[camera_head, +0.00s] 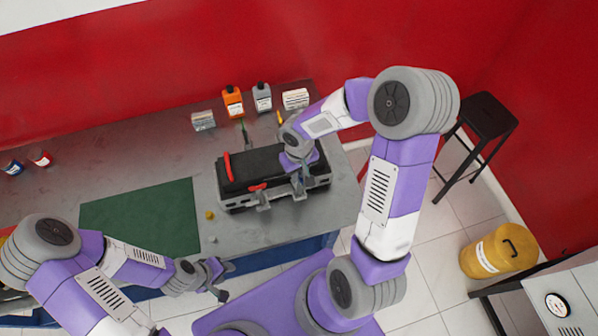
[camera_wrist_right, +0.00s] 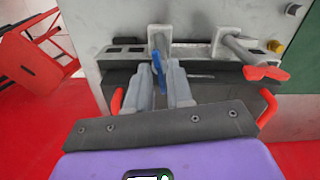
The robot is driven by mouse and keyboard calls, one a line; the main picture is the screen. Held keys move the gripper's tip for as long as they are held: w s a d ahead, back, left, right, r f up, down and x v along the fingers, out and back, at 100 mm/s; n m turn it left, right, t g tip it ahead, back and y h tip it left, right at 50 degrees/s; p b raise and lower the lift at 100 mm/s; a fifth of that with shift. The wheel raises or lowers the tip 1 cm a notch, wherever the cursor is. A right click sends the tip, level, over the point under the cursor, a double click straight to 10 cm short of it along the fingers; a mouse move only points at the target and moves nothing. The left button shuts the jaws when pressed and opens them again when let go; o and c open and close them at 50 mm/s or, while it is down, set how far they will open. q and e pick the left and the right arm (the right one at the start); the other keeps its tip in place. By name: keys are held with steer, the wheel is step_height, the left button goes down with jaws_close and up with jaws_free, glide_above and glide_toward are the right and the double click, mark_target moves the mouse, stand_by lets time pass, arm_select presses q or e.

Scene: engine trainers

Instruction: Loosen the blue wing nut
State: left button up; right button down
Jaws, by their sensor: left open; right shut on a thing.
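The blue wing nut (camera_wrist_right: 158,70) shows in the right wrist view between the two fingers of my right gripper (camera_wrist_right: 163,85), beside a grey metal clamp part (camera_wrist_right: 160,40). My right gripper is shut on it. In the head view my right gripper (camera_head: 299,186) is at the front right of a black-topped grey unit (camera_head: 238,201), and the nut is too hidden there to make out. My left gripper (camera_head: 222,279) is open and empty, in front of the table's edge and away from the unit.
A red-tipped clamp (camera_wrist_right: 266,73) sits beside the nut in the wrist view. On the steel table (camera_head: 150,140) lie a green mat (camera_head: 145,216) and a small yellow piece (camera_head: 209,215). Orange (camera_head: 232,103) and grey (camera_head: 262,98) bottles stand behind the unit.

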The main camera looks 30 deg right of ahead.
steer(key=n, duration=0.3)
steer(key=shift+n, duration=0.4)
steer(key=n, duration=0.4)
steer(key=shift+p, duration=0.3)
steer(key=n, duration=0.4)
steer(key=shift+r+p, duration=0.1)
steer(key=shift+p, duration=0.3)
steer(key=shift+n+p, duration=0.6)
steer(key=shift+n, duration=1.3)
steer(key=c, duration=1.3)
jaws_free()
